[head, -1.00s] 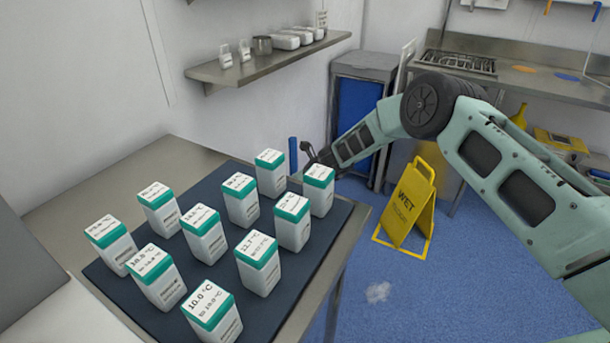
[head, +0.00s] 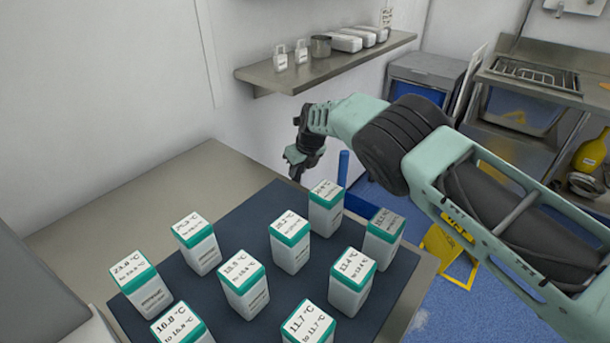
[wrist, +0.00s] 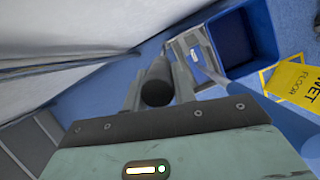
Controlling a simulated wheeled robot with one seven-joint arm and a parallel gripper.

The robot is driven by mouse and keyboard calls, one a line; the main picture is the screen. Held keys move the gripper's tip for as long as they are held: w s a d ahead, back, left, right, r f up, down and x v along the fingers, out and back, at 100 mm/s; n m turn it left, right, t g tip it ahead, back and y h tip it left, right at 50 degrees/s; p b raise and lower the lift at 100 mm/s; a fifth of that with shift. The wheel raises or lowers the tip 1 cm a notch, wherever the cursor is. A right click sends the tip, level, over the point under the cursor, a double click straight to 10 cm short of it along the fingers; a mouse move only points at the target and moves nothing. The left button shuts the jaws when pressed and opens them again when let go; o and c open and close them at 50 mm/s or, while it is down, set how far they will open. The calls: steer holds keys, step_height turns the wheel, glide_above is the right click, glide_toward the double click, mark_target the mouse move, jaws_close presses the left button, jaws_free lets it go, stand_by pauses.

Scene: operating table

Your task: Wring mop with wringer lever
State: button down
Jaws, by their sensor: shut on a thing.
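My gripper (head: 300,160) is beyond the far edge of the steel table, left of the upright blue mop handle (head: 343,177). In the wrist view it is shut on a dark round bar, apparently the wringer lever's grip (wrist: 157,82), seen nearly end-on between the fingers. The grey wringer (wrist: 187,47) is below, beside a blue bucket (wrist: 243,38) on the floor. The mop head is not clearly visible.
Several teal-topped boxes (head: 290,243) stand on a dark mat (head: 225,238) on the steel table (head: 165,203). A wall shelf (head: 335,68) is behind my gripper. A yellow wet-floor sign (head: 462,272) stands on the blue floor, partly hidden by my arm.

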steer(key=shift+w+a, duration=0.3)
steer(key=shift+a, duration=0.2)
steer(key=c, duration=1.1)
jaws_free()
steer(key=shift+f, duration=0.1)
steer(key=shift+c, duration=0.2)
steer(key=shift+r, duration=0.2)
steer(key=shift+d+r, duration=0.1)
steer(key=shift+r, duration=0.15)
steer(key=shift+v, duration=1.2)
steer(key=s+d, duration=0.8)
steer(key=shift+s+b, duration=0.35)
